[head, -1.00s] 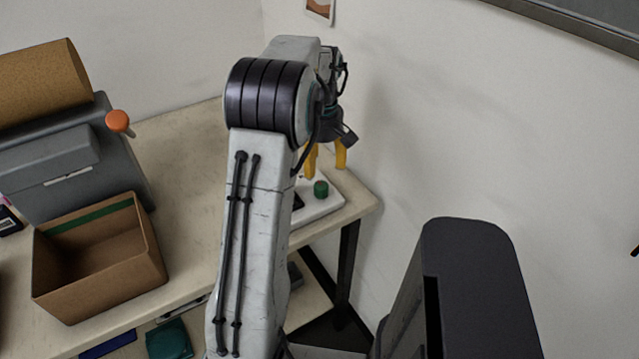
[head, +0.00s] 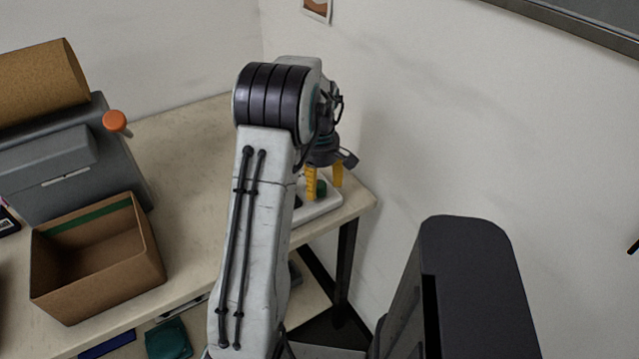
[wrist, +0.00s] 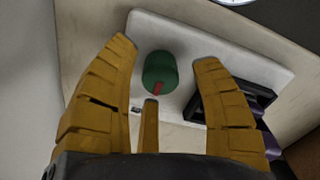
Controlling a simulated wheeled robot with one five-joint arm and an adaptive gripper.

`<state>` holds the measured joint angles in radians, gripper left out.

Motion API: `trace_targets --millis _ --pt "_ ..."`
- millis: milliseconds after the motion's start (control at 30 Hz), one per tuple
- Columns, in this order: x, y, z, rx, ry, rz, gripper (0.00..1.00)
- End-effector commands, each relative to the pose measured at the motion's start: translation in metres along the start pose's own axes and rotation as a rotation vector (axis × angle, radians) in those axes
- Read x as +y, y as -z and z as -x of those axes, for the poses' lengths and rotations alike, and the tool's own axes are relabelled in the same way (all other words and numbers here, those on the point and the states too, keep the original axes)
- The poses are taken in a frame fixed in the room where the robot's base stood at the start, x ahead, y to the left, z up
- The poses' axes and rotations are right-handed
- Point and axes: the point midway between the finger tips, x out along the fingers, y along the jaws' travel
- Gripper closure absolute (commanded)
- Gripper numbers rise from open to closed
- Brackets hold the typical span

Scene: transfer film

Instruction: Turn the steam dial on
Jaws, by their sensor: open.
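The steam dial is a green round knob (wrist: 160,71) with a red pointer mark, on a white panel (wrist: 215,48) at the table's right corner. In the head view the green knob (head: 321,187) shows partly behind a yellow finger, on the white panel (head: 322,206). My gripper (wrist: 170,72) is open, with its yellow fingers to either side of the knob in the wrist view and a third finger below it. In the head view my gripper (head: 324,184) points down at the knob. I cannot tell whether any finger touches it.
An open cardboard box (head: 150,262) and a grey machine (head: 75,165) with an orange-tipped lever (head: 115,121) stand on the left of the table (head: 190,150). A black slotted part (wrist: 258,98) lies beside the knob on the panel. A wall rises close behind the table's right side.

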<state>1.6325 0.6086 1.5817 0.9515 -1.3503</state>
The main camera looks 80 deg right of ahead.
Motion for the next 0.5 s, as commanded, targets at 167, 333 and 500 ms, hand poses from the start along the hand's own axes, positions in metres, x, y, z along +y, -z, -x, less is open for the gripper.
trace_targets --millis 167,333,500 --pt "-0.0001 0.0 -0.005 0.0 0.0 0.0 0.41" --pt "-0.0001 0.0 -0.0052 0.0 0.0 0.0 0.41" --pt "-0.0001 0.0 -0.0051 0.0 0.0 0.0 0.48"
